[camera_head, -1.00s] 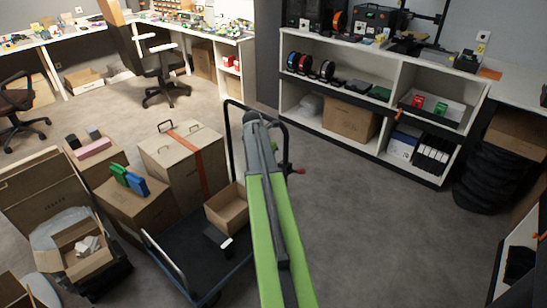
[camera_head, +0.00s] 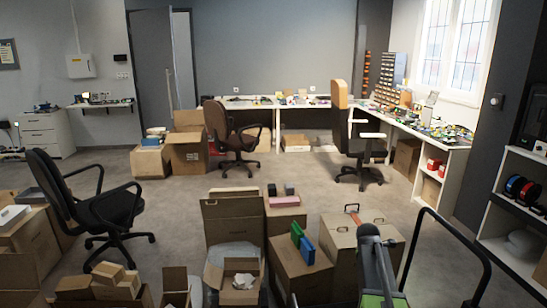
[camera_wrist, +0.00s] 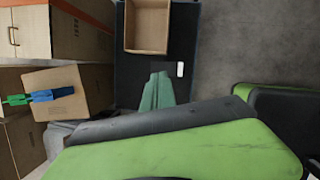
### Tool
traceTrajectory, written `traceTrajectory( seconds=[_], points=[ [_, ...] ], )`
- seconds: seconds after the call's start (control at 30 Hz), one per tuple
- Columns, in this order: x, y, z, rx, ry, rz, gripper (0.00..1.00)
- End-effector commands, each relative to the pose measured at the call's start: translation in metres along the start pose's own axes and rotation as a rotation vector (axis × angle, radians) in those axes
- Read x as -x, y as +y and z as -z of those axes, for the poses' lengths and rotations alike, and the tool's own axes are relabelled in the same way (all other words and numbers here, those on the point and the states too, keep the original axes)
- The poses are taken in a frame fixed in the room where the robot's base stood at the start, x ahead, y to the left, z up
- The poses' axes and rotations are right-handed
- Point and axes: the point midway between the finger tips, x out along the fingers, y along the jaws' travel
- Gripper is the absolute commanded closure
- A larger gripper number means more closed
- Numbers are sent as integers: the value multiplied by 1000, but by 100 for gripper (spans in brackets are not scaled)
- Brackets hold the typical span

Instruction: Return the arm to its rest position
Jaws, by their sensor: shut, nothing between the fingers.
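My arm shows in the head view at the bottom right, a grey link with a green part (camera_head: 371,299), in front of a large carton. My gripper (camera_wrist: 160,76) shows in the wrist view as tapered teal fingers, shut and empty. It is over the dark cart deck (camera_wrist: 126,88), just below an open empty carton (camera_wrist: 147,26) in the picture. My arm's green and black parts fill the bottom of the wrist view.
The black cart handle (camera_head: 445,235) rises at right. An office chair (camera_head: 100,210) stands at left. Floor is free beyond the cartons.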

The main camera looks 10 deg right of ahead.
Motion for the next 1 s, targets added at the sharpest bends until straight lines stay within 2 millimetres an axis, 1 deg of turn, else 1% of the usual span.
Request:
traceTrajectory(
  seconds=[0.03, 0.07, 0.1, 0.13, 0.17, 0.2, 0.23, 0.27, 0.3, 0.33, 0.4, 0.5, 0.57, 0.63, 0.77, 0.8, 0.83, 0.97, 1.0],
  points=[
    [14, 9, 46, -20, 22, -18, 100],
    [21, 14, 71, -52, 39, -25, 100],
    [30, 18, 105, -111, 64, -31, 100],
    [38, 20, 130, -167, 84, -33, 100],
    [45, 19, 156, -234, 106, -31, 100],
    [55, 16, 190, -340, 137, -21, 100],
    [62, 11, 212, -434, 160, -9, 100],
    [67, 6, 231, -528, 179, 8, 100],
    [73, -1, 251, -656, 202, 33, 100],
    [76, -7, 262, -750, 214, 55, 100],
    [82, -20, 279, -961, 234, 105, 100],
    [84, -35, 288, -1231, 242, 175, 100],
    [86, -42, 293, -1375, 240, 215, 100],
    [87, -46, 297, -1528, 231, 256, 100],
    [88, -49, 299, -1797, 197, 318, 100],
    [103, -48, 294, -1836, 192, 323, 100],
    [117, -47, 289, -1830, 193, 322, 100],
    [154, -46, 276, -1827, 193, 320, 100],
    [166, -46, 272, -1827, 193, 320, 100]
  ],
)
